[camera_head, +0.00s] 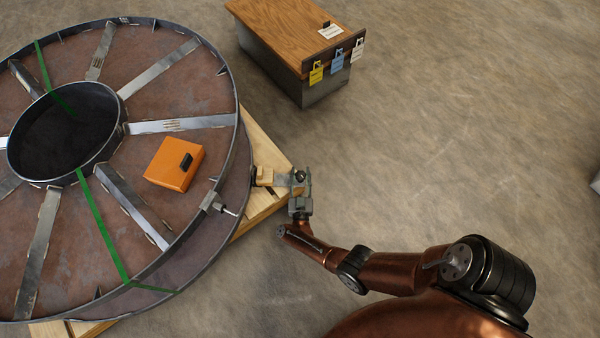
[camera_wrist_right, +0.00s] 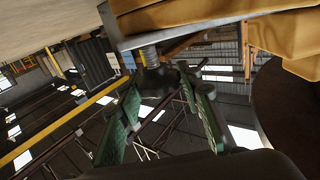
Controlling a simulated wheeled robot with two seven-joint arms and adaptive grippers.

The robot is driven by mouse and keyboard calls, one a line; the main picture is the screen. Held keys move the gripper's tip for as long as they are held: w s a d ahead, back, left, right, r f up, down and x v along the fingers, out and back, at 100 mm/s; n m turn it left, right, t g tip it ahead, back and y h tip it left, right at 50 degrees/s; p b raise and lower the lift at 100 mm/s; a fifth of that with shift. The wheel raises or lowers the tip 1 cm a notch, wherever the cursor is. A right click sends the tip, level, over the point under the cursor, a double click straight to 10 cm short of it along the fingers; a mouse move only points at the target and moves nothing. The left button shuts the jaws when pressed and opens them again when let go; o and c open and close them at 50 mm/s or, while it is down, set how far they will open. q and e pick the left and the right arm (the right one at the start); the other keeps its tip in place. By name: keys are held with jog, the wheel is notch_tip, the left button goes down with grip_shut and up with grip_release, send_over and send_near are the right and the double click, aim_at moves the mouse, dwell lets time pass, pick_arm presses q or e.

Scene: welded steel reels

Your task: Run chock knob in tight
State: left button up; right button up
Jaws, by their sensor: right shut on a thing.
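The large steel reel (camera_head: 62,218) lies on a wooden pallet (camera_head: 262,205) at the left of the head view. A small wooden chock (camera_head: 264,176) with a metal plate sits at the reel's right edge. In the right wrist view the chock's wood (camera_wrist_right: 190,12) and metal bracket (camera_wrist_right: 215,32) show close above. A threaded stem comes down from the bracket to a dark knob (camera_wrist_right: 153,80). My right gripper (camera_head: 299,180) is at the chock's outer end. Its green-padded fingers (camera_wrist_right: 165,92) are on either side of the knob, shut on it. My left gripper is not in view.
An orange box (camera_head: 174,165) with a black latch lies on the reel's face. Green straps (camera_head: 103,222) cross the reel. A wood-topped cabinet (camera_head: 290,30) with hanging coloured tags stands at the back.

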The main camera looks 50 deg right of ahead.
jog(key=o, duration=1.2)
jog(key=v, duration=1.2)
jog(key=shift+a, duration=0.1)
